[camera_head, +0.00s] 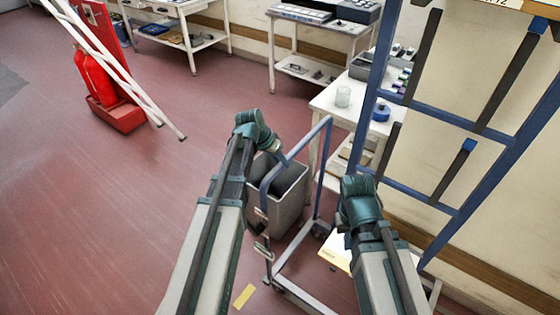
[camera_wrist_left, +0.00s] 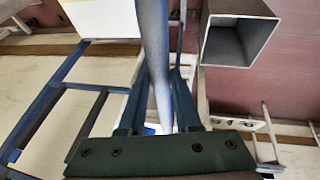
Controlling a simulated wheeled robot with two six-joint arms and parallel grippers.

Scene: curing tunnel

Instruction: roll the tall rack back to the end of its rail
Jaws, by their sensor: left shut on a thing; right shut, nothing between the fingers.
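The tall rack (camera_head: 385,60) is a blue frame with crossbars and dark arms, some blue-tipped, at the right of the head view. Its blue bars also show at the left of the left wrist view (camera_wrist_left: 32,118). A smaller blue-grey hoop frame (camera_head: 323,150) on a low base stands left of it. My left gripper (camera_head: 281,158) is shut around a blue-grey bar (camera_wrist_left: 153,60), at the hoop's top in the head view. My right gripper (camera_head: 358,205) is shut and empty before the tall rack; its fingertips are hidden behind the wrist. The tall rack's foot and rail are not clearly visible.
A grey bin (camera_head: 290,205) stands beside the hoop frame. A white table (camera_head: 330,105) with jars stands behind it. Red extinguishers (camera_head: 95,80) and slanting white poles (camera_head: 125,80) are at the upper left. The red floor (camera_head: 80,210) at left is clear.

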